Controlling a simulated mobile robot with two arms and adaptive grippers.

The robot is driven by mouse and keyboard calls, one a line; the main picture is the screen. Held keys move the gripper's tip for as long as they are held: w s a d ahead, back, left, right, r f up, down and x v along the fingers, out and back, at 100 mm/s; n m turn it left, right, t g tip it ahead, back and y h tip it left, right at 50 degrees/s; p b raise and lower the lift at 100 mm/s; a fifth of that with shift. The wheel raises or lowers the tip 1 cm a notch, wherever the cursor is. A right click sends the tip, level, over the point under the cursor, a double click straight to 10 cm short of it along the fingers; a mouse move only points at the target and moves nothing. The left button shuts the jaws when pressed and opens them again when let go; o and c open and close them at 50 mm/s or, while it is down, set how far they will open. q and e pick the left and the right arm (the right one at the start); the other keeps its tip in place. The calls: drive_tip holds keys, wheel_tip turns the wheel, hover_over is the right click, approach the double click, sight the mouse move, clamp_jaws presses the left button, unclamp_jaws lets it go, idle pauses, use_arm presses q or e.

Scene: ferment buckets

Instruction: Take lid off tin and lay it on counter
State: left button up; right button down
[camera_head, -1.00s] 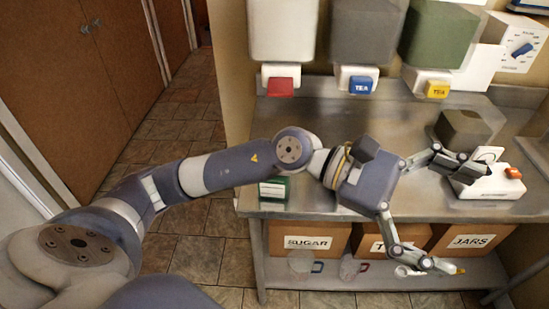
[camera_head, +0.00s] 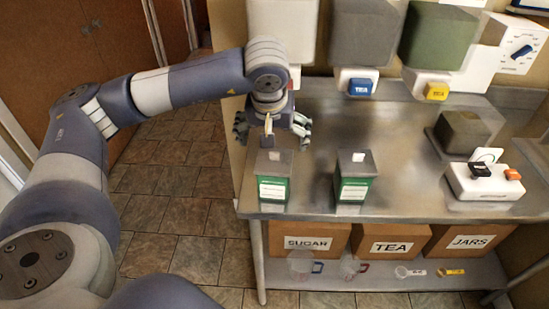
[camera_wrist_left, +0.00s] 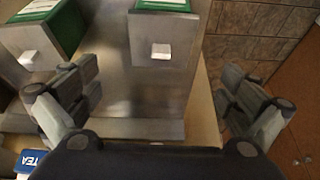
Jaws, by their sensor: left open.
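Two green tins with white labels stand upright on the steel counter: a left tin (camera_head: 273,187) and a right tin (camera_head: 353,188). Each has a grey lid; the left lid (camera_head: 267,168) and the right lid (camera_head: 368,168) both carry a small white knob. My left gripper (camera_head: 272,128) is open and empty, just behind the left tin in the head view. In the left wrist view, my open fingers (camera_wrist_left: 162,92) lie either side of one lid (camera_wrist_left: 165,30) with its knob, apart from it. The other lid (camera_wrist_left: 18,50) is at the upper left. My right gripper is out of view.
The counter (camera_head: 410,185) has free room right of the tins. A white device with black and orange knobs (camera_head: 485,182) and a dark block (camera_head: 463,132) stand at the right. Dispensers with a blue TEA tap (camera_head: 358,84) hang behind.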

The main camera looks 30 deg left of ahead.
sight(274, 153)
use_arm(q)
drive_tip(key=shift+x, duration=1.05)
drive_tip(key=shift+w+a+f+p, duration=0.15)
drive_tip(key=shift+f+p, duration=0.4)
drive_tip(key=shift+p, duration=0.05)
drive_tip(key=p+x, duration=0.1)
drive_tip(key=x, duration=0.2)
drive_tip(key=shift+f, duration=0.3)
drive_tip(key=shift+w+f, duration=0.15)
drive_tip(key=shift+f, duration=0.2)
drive_tip(key=c, duration=1.1)
